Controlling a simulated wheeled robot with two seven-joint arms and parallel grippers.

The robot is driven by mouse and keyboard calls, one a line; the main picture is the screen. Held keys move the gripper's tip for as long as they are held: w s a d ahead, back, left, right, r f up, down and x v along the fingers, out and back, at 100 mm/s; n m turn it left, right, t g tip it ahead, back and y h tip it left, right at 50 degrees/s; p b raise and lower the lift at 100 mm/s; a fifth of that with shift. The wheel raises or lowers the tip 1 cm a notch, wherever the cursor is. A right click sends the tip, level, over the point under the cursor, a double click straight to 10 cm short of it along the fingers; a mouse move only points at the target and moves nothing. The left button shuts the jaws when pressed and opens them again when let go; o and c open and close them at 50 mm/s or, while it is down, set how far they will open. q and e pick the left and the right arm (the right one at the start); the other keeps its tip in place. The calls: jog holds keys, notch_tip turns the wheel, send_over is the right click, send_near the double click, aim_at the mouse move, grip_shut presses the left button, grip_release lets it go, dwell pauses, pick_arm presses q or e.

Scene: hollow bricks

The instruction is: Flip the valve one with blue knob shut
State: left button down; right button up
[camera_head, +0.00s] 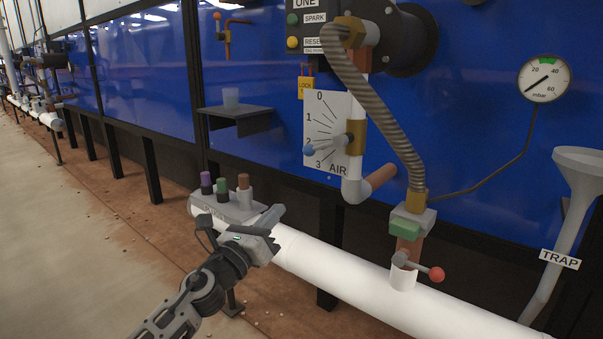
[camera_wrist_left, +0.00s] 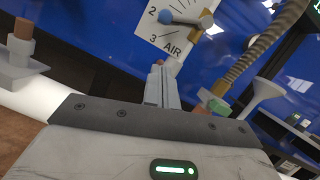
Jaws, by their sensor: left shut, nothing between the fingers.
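The valve with the blue knob (camera_head: 309,151) has a brass body (camera_head: 355,137) on a white vertical pipe. Its lever points left and slightly down, with the knob between the 2 and 3 marks of the AIR scale plate (camera_head: 327,105). The blue knob (camera_wrist_left: 165,17) also shows at the top of the left wrist view. My left gripper (camera_head: 279,213) is shut and empty, below and left of the knob and apart from it. Its closed fingers (camera_wrist_left: 161,84) point toward the scale plate in the wrist view. My right gripper is not in view.
A white horizontal pipe (camera_head: 325,268) runs below. A grey block (camera_head: 222,205) with purple, green and brown knobs stands beside my gripper. A red-knobbed lever (camera_head: 436,273), a ribbed hose (camera_head: 378,105) and a small shelf (camera_head: 236,112) are nearby. A blue panel stands behind.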

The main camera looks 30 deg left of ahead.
aim_at(324, 146)
pick_arm(q)
jog(key=shift+w, duration=0.1)
jog(key=r+p+x, duration=0.1)
jog(key=r+x, duration=0.1)
jog(key=x, duration=1)
jog(key=shift+a+r+p, duration=0.35)
jog(key=shift+a+p, duration=0.05)
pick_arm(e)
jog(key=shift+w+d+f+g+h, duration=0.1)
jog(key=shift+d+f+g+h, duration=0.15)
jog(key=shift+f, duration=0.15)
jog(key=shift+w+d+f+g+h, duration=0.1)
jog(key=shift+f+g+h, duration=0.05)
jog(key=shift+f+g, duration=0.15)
pick_arm(q)
jog(key=shift+r, duration=0.1)
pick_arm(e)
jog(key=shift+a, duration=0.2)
